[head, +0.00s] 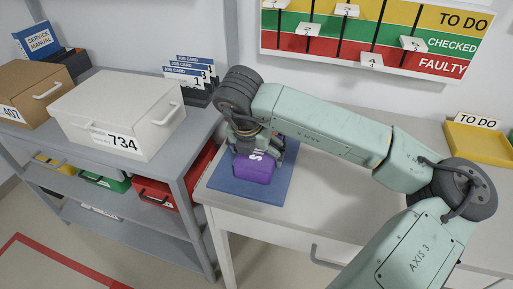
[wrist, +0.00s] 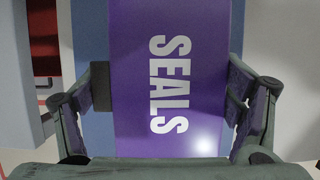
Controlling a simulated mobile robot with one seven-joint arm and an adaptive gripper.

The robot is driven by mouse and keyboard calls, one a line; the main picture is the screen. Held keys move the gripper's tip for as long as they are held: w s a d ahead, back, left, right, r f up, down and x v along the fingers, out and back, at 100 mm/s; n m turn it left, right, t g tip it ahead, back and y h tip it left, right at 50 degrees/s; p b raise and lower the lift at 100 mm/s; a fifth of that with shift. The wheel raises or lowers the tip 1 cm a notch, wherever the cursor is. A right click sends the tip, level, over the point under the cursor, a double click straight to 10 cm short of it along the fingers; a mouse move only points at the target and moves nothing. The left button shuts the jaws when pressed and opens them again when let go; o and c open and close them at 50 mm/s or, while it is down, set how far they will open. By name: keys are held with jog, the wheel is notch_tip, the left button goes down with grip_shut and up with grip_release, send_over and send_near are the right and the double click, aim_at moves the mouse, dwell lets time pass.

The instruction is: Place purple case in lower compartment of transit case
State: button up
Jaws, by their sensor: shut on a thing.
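A purple case (head: 254,170) marked SEALS is at the blue mat (head: 222,186) on the left end of the table. My gripper (head: 262,148) is over it, shut on it from above. In the wrist view the purple case (wrist: 168,80) fills the middle, with a finger against each side. I cannot tell whether the case rests on the mat or is just above it. A white case (head: 116,112) labelled 734 stands closed on the grey shelf unit to the left. A brown case (head: 36,95) stands left of it. I cannot tell which is the transit case.
The shelf unit (head: 190,150) holds green (head: 105,182) and red (head: 160,192) cases on its middle level. Job card holders (head: 195,85) stand at its back. A yellow TO DO tray (head: 475,140) sits at the table's right. My arm spans the table.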

jog(key=shift+f, duration=0.1)
jog(key=shift+f+b, duration=0.15)
jog(key=shift+b, duration=0.2)
jog(key=o, duration=1.6)
jog(key=shift+c, duration=0.2)
